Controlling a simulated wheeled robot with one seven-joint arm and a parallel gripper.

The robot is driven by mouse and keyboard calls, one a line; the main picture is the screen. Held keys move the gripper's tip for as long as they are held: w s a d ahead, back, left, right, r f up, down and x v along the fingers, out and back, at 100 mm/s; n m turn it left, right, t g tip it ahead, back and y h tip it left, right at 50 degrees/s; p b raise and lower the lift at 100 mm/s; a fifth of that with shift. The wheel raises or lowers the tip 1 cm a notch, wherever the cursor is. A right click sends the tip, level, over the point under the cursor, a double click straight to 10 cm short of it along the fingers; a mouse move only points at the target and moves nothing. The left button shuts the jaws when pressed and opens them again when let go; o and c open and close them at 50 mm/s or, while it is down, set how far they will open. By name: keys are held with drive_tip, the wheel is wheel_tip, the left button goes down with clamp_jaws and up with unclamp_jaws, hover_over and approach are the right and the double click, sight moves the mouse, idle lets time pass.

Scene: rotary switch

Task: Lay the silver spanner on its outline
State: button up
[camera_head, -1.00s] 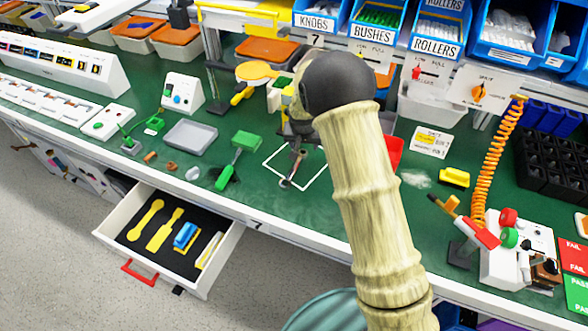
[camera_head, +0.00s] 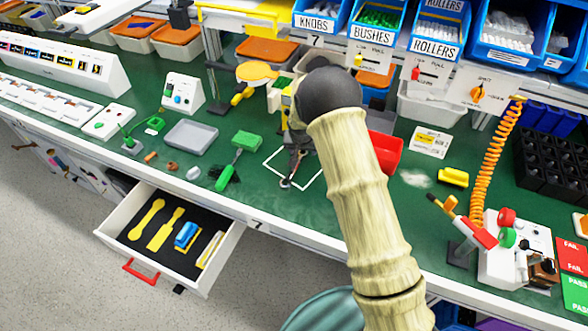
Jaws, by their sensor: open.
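The silver spanner (camera_head: 288,178) lies on the green bench inside a white square outline, its lower end showing near the square's front corner. My gripper (camera_head: 297,150) is over its upper end, open; the jaws are small and partly hidden by my arm, so I cannot tell whether they touch it. The pulled-out drawer (camera_head: 234,240) has a black lining with yellow shapes. One is a spanner-like outline (camera_head: 146,219) at the left, and another yellow tool shape (camera_head: 165,229) is beside it. Both look bare.
A blue and yellow object (camera_head: 187,236) lies in the drawer's right part. A green-handled tool (camera_head: 238,155) and a grey tray (camera_head: 190,135) are left of the square. A red bin (camera_head: 385,152) stands to the right of my arm.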

clamp_jaws()
drive_tip(key=shift+r, duration=0.15)
wheel_tip(320, 180, up, 10)
drive_tip(key=shift+b, duration=0.4)
idle(0.5)
